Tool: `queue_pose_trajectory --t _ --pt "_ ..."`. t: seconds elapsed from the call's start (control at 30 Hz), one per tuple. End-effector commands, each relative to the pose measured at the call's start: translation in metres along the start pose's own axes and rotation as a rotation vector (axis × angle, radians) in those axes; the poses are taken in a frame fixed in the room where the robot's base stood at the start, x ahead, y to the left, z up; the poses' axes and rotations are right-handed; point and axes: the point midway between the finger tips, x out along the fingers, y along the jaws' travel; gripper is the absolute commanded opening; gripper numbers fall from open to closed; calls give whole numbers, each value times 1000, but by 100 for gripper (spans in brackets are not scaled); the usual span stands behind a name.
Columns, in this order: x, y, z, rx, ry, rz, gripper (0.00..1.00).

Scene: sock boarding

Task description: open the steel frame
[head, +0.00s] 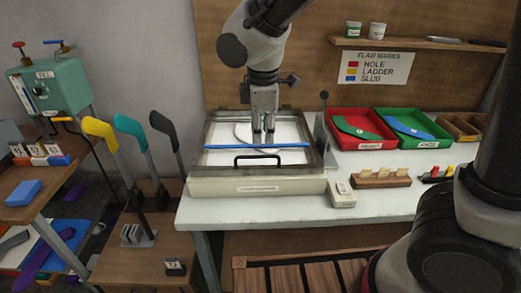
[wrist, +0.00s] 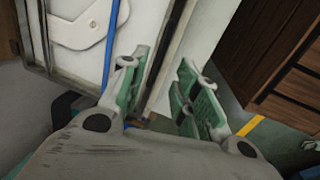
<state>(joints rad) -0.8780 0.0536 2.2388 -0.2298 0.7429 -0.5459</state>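The steel frame (head: 313,150) lies flat on a cream box on the white table, around a white panel with a pale rounded shape. A blue strip (head: 225,147) crosses its front part, and a black bar handle (head: 257,157) shows at the front. In the wrist view the frame's grey edge (wrist: 38,45) is at the upper left. My gripper (head: 264,135) points down over the panel, behind the handle in the head view. In the wrist view my gripper's green-padded fingers (wrist: 162,95) are apart with nothing clearly between them. Contact with the frame cannot be told.
A red tray (head: 362,142) and a green tray (head: 440,138) stand right of the frame. A small cream box (head: 341,194) and a wooden holder (head: 380,180) sit at the table's front right. Sock-shaped boards (head: 163,135) stand upright at the left.

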Motion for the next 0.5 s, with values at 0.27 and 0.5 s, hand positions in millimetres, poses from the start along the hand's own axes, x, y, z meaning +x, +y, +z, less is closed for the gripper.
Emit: queue_pose_trajectory --t 0.27,0.5 --pt "28 0 0 53 -3 -2 31" --pt "65 0 0 52 -2 0 31"
